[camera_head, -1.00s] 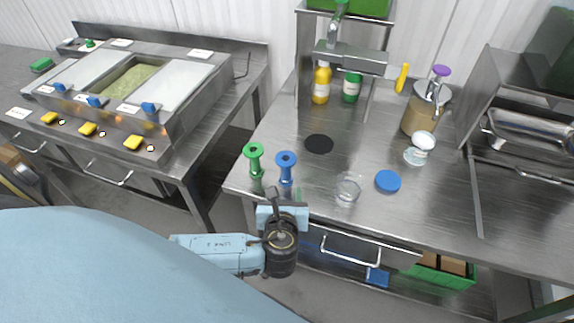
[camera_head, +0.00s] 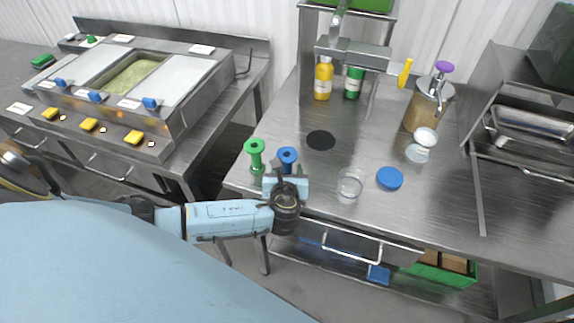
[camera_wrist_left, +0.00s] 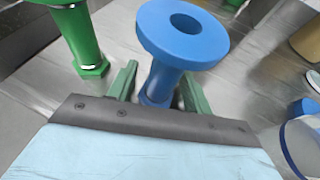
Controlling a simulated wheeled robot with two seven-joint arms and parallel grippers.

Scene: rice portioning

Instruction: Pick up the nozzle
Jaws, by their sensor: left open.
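A blue nozzle (camera_head: 287,155) stands upright near the front left edge of the right-hand steel table, and a green nozzle (camera_head: 255,153) stands upright just left of it. My left gripper (camera_head: 286,178) is at the blue nozzle, and its body hides the nozzle's lower part in the head view. In the left wrist view the blue nozzle (camera_wrist_left: 178,50) rises between the two green fingers of my open left gripper (camera_wrist_left: 158,92). The green nozzle (camera_wrist_left: 83,38) is outside the fingers, to the left. I cannot tell if the fingers touch the blue nozzle. My right gripper is not seen.
A glass jar (camera_head: 350,183) and a blue lid (camera_head: 390,178) are right of the gripper. A black disc (camera_head: 320,140) lies behind. Yellow (camera_head: 323,80) and green (camera_head: 353,82) bottles stand farther back. The table's middle is mostly clear.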

